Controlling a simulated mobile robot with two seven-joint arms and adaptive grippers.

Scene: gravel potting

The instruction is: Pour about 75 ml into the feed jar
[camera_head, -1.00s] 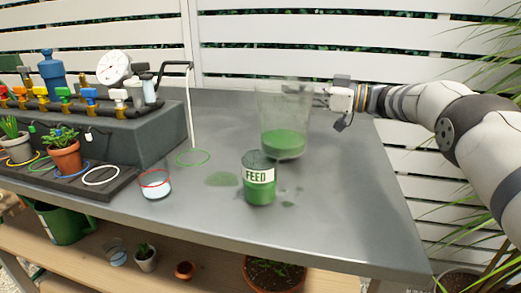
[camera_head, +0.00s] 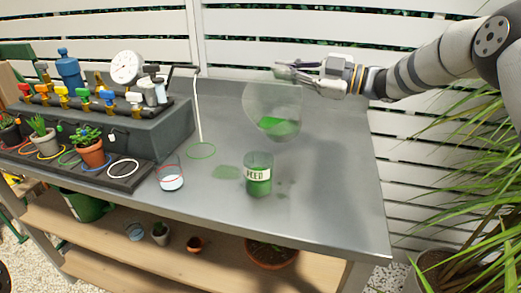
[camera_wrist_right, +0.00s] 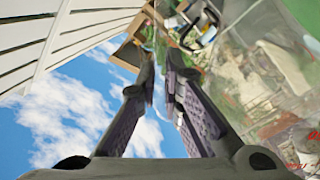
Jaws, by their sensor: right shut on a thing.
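The feed jar (camera_head: 258,187) stands upright on the grey bench in the head view, a clear jar with a FEED label and green liquid inside. A large clear vessel (camera_head: 262,97) is above and behind it, tilted, with some green liquid (camera_head: 278,127) low in it. My right gripper (camera_head: 284,70) is shut on this vessel near its upper edge and holds it off the bench. No stream between vessel and jar is visible. In the right wrist view the two fingers (camera_wrist_right: 160,75) show beside blurred clear wall. My left gripper is not in view.
A green puddle (camera_head: 226,172) and small dark spots (camera_head: 284,183) lie beside the jar. A red-rimmed glass (camera_head: 171,178) and a green ring (camera_head: 201,151) are to its left. A valve block with a gauge (camera_head: 127,68) and potted plants fills the left. The bench's right is clear.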

